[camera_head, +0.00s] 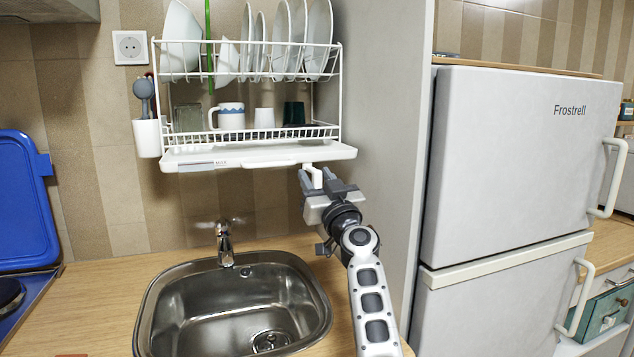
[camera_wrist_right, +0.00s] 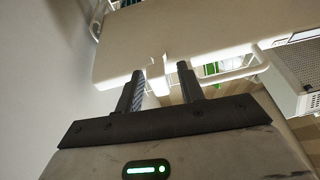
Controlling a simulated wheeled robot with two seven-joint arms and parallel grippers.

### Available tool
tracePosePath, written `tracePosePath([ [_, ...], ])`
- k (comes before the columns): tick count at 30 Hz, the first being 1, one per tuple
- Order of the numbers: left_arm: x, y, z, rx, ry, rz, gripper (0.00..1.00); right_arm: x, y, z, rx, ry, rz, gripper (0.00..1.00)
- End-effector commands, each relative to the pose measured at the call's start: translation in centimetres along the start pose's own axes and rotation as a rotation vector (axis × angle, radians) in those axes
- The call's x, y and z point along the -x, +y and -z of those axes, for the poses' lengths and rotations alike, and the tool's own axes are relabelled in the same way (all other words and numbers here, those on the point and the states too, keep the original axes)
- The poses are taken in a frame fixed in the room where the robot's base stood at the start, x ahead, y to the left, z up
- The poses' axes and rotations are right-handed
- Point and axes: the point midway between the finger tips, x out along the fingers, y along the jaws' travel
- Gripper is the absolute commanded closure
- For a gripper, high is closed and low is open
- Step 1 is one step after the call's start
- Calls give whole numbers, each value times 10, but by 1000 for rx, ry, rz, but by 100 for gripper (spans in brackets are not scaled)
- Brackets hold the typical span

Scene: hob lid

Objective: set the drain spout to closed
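The white drain spout (camera_head: 314,174) hangs under the right part of the drip tray (camera_head: 250,156) of the wall dish rack. In the right wrist view the spout (camera_wrist_right: 157,76) shows as a small white piece at the tray's edge (camera_wrist_right: 200,38). My right gripper (camera_head: 318,183) is raised to the tray from below. In the wrist view its two dark fingers (camera_wrist_right: 160,84) stand apart, one on each side of the spout, with a gap visible on the right side. Whether the left finger touches it I cannot tell. My left gripper is out of view.
The dish rack (camera_head: 248,90) above holds plates, cups and a mug (camera_head: 228,116). A steel sink (camera_head: 160,310) with a tap (camera_head: 224,245) lies below. A grey side panel (camera_head: 385,130) and a fridge (camera_head: 520,160) stand close on the right. A blue lid (camera_head: 25,200) is at left.

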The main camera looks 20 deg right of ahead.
Motion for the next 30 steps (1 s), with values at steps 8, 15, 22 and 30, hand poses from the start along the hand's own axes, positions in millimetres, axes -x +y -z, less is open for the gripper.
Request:
tracePosePath([
  [8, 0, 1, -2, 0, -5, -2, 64, -2, 1, 0, 0, 0, -1, 62],
  [15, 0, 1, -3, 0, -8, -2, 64, -2, 0, 0, 0, 0, -1, 100],
  [22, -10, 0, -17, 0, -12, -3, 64, -1, 4, -4, -11, 7, 36, 100],
  [30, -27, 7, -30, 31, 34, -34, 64, -1, 11, -8, -67, 10, 179, 100],
])
